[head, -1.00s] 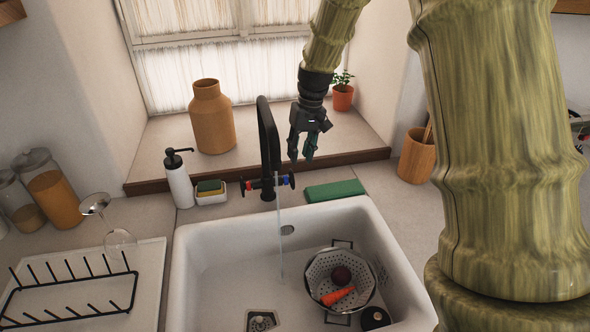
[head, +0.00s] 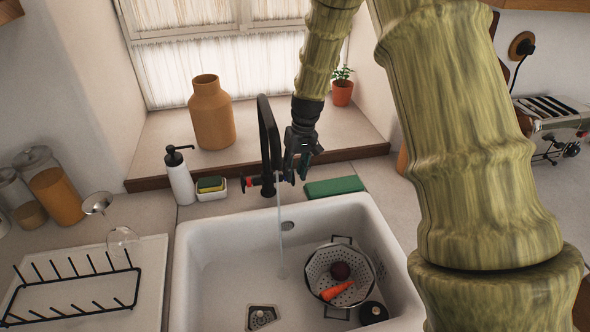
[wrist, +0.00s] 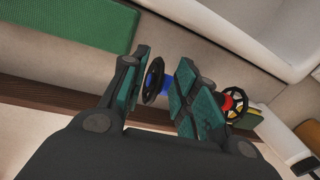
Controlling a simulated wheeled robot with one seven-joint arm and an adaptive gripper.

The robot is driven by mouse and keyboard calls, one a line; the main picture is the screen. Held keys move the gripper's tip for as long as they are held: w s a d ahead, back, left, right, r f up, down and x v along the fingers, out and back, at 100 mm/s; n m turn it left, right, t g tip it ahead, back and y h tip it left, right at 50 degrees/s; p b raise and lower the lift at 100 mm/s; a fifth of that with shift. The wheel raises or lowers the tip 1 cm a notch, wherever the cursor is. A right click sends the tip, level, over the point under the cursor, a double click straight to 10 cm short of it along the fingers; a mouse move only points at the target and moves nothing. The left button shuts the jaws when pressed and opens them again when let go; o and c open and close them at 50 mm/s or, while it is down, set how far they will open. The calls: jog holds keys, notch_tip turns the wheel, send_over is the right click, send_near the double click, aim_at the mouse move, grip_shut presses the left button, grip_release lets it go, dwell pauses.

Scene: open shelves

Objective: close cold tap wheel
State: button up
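The black tap (head: 268,140) stands behind the white sink, and a thin stream of water (head: 281,240) falls from it. The cold tap wheel, black with a blue hub, is on the tap's right side, largely hidden by my gripper (head: 297,168) in the head view. In the wrist view the cold wheel (wrist: 152,84) sits between the spread fingers of my gripper (wrist: 163,72), which is open. I cannot tell whether a finger touches it. The red-marked hot wheel (wrist: 233,102) is beyond the right finger; it also shows in the head view (head: 246,182).
A green cloth or pad (head: 335,187) lies just right of the tap. A soap bottle (head: 180,180) and sponge holder (head: 212,193) stand left of it. The sink (head: 210,260) holds a colander (head: 322,262) with vegetables. The window sill (head: 165,150) is behind.

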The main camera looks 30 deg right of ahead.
jog(key=shift+w+f, duration=0.1)
grip_shut()
jog(key=shift+w+d+r+g+y+p, duration=0.1)
jog(key=shift+w+r+g+y+p, duration=0.15)
jog(key=shift+g+p, duration=0.65)
jog(key=shift+w+d+r+g+y+p, duration=0.15)
jog(key=shift+w+g+p, duration=0.35)
jog(key=shift+p, duration=0.6)
jog(key=shift+s+a+f, duration=0.1)
jog(key=shift+s, duration=0.05)
jog(key=shift+o, duration=0.3)
grip_release()
